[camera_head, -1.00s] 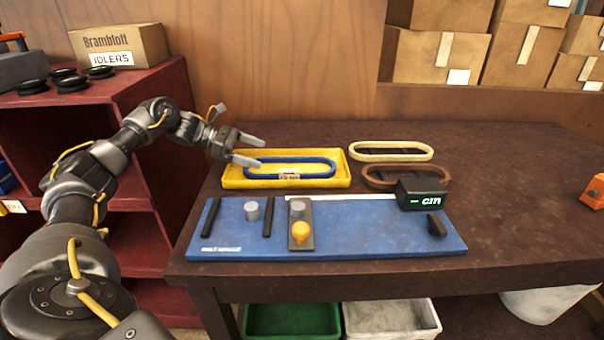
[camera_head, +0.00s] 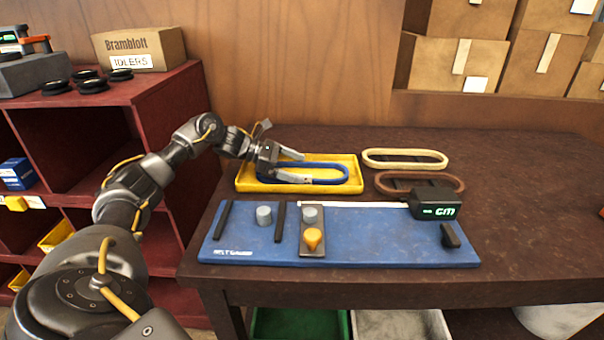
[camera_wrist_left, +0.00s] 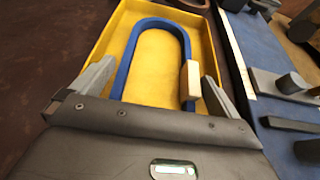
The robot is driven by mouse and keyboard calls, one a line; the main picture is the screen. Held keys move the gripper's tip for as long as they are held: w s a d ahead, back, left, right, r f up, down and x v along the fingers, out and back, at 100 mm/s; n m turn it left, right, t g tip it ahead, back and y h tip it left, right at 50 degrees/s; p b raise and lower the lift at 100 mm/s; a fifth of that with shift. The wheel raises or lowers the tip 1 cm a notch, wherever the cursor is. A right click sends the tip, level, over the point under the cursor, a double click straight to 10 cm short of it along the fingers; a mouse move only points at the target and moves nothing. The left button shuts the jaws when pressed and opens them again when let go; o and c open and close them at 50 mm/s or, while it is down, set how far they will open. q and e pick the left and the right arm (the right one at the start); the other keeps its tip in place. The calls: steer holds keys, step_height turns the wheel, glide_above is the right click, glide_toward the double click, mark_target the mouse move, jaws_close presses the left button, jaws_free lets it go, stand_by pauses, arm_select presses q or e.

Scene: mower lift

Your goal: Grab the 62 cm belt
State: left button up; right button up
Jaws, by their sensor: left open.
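A blue looped belt (camera_head: 330,182) lies in a shallow yellow tray (camera_head: 300,189). My left gripper (camera_head: 297,167) is open over the left part of this belt. In the left wrist view, the two fingers (camera_wrist_left: 155,85) stand apart on either side of the blue belt (camera_wrist_left: 124,62), with a pale tag (camera_wrist_left: 192,80) on the belt beside the right finger. I cannot tell whether either finger touches it. A cream belt (camera_head: 405,152) and a brown belt (camera_head: 458,190) lie behind and to the right. No belt length is readable. My right gripper is not in view.
A blue gauge board (camera_head: 370,245) with grey pegs, an orange knob (camera_head: 312,237) and a black display (camera_head: 436,205) lies in front of the tray. A red shelf (camera_head: 165,95) stands left. The dark table (camera_head: 530,180) is clear at the right.

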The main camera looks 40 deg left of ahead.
arm_select(q)
steer(key=x, duration=0.2)
steer(key=shift+w+d+f, duration=0.1)
steer(key=shift+w+d, duration=0.05)
steer(key=shift+d, duration=0.05)
steer(key=c, duration=0.7)
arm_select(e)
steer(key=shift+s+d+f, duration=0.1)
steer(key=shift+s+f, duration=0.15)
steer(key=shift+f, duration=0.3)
arm_select(q)
steer(key=shift+r, duration=0.35)
step_height(320, 180, up, 3)
steer(key=shift+f, duration=0.15)
steer(key=d+r, duration=0.9)
steer(key=d, duration=0.5)
steer(key=shift+s+r+b, duration=0.2)
steer(key=shift+s+b, duration=0.1)
steer(key=shift+b, duration=0.1)
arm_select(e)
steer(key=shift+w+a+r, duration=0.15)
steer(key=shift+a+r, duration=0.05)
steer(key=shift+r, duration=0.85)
